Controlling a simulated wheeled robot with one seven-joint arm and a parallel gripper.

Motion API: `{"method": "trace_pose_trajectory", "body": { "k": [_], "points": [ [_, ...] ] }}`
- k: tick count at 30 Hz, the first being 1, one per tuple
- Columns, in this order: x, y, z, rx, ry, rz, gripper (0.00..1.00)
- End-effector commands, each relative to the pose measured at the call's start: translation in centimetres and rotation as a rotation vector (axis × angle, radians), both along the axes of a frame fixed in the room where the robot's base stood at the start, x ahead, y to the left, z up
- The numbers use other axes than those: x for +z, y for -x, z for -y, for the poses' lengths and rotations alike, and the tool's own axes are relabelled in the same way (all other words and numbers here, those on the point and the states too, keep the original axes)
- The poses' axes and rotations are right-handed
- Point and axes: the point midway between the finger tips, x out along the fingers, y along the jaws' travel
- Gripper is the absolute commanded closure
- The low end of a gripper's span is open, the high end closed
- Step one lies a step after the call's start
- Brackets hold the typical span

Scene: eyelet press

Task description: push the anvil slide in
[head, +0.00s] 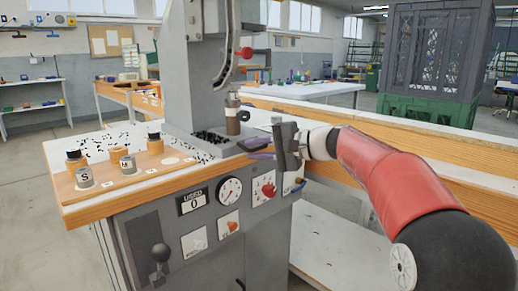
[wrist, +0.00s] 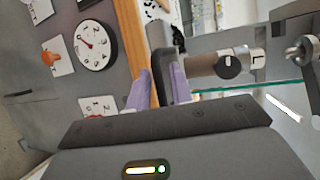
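The dark grey anvil slide (head: 254,144) sticks out of the right side of the press bed, under the press head. My gripper (head: 264,155) is at its outer end. In the wrist view, the purple fingertips of my gripper (wrist: 160,88) stand apart, one on each side of a dark rounded bar (wrist: 160,42) that looks like the slide's end. I cannot tell whether both fingers press on it. My gripper hides part of the slide's end in the head view.
The press column (head: 190,80) rises behind the slide. The front panel carries a dial (head: 230,191) and several controls below my gripper. A wooden-edged bench (head: 400,155) runs behind my arm.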

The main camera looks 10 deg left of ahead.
Motion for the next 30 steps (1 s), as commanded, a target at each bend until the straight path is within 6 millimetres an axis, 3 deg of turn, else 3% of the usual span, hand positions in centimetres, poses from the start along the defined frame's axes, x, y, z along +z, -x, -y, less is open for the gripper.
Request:
{"method": "trace_pose_trajectory", "body": {
  "k": [8,21,30],
  "points": [
    [0.5,0.1,0.1,-0.002,-0.005,0.006,0.70],
    [1.4,1.6,6.3,-0.001,-0.002,0.001,0.70],
    [1.6,2.0,7.4,0.002,0.000,0.000,0.70]
  ]
}}
